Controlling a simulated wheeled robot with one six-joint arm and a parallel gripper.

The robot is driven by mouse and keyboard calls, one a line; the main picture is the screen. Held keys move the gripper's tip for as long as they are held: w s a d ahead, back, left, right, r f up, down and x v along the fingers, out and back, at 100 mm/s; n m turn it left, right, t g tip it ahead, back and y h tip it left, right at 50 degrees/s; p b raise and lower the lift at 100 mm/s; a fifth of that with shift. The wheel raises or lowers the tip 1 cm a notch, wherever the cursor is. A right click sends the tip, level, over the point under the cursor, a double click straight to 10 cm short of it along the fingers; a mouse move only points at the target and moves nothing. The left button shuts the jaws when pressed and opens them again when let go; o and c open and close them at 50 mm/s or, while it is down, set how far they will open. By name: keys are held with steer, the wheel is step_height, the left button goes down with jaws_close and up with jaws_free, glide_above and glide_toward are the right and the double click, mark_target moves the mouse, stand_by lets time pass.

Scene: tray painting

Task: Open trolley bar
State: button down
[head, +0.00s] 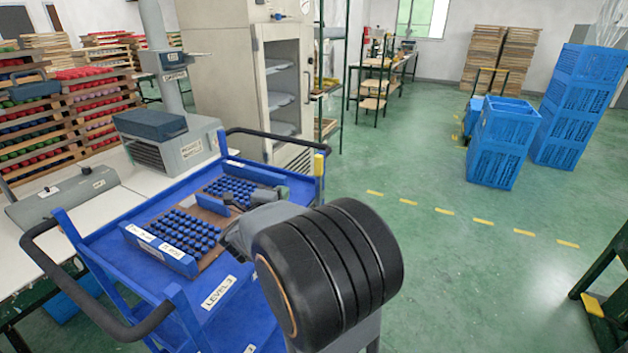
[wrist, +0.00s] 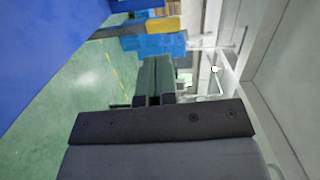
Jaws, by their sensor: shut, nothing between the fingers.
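The blue trolley (head: 188,308) stands at the lower left of the head view, with a black curved handle at each end. A blue bar with white labels (head: 160,251) runs along the near part of its top, beside rows of blue pieces. I cannot tell for certain which part is the trolley bar. My gripper (head: 232,199) is over the trolley top, partly hidden by my own arm. In the wrist view my gripper (wrist: 154,100) is shut and empty. A blue surface (wrist: 45,40) fills the upper left there.
A yellow-topped post (head: 319,165) rises at the trolley's right corner. A white table (head: 95,205) with grey machines is to the left. A cabinet (head: 225,75) stands behind. Stacked blue crates (head: 500,145) are at the right. Green floor is clear between trolley and crates.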

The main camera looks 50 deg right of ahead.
mark_target(317, 168)
steer(key=d, duration=0.5)
steer(key=w+d+m+g, duration=0.1)
steer(key=d, duration=0.3)
steer(key=w+d+m+h, duration=0.1)
steer(key=d, duration=0.4)
steer(key=shift+w+d+f+g, duration=0.1)
steer(key=shift+d+f+g, duration=0.2)
steer(key=shift+d+g, duration=0.1)
